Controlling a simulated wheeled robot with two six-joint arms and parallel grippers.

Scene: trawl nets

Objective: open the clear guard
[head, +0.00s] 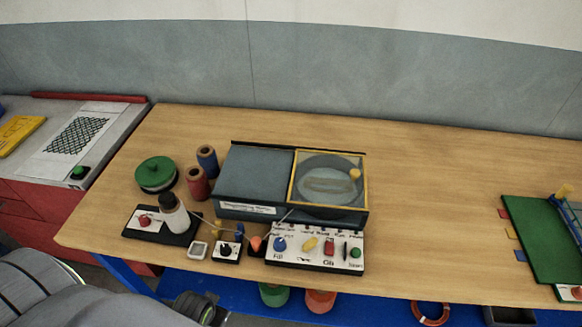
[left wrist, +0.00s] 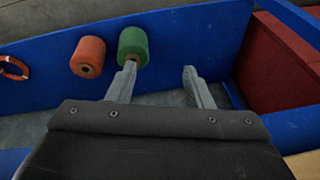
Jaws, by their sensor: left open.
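The clear guard (head: 328,163) is a see-through panel in a yellow frame, lying flat over the right half of a dark grey machine (head: 250,178) on the wooden table. A yellow knob (head: 354,174) sits near its right edge. A round grey part shows through it. The guard looks shut. My left gripper (left wrist: 160,75) is open and empty in the left wrist view, low by the blue shelf under the table and away from the guard. In the head view my left arm is at the lower left. My right gripper is not seen.
A control panel (head: 315,260) with coloured knobs stands before the machine. A bottle (head: 173,215), a green-lidded tin (head: 156,173) and red and blue spools stand to its left. Green (left wrist: 133,42) and orange (left wrist: 88,55) spools lie below. The table's right middle (head: 430,210) is clear.

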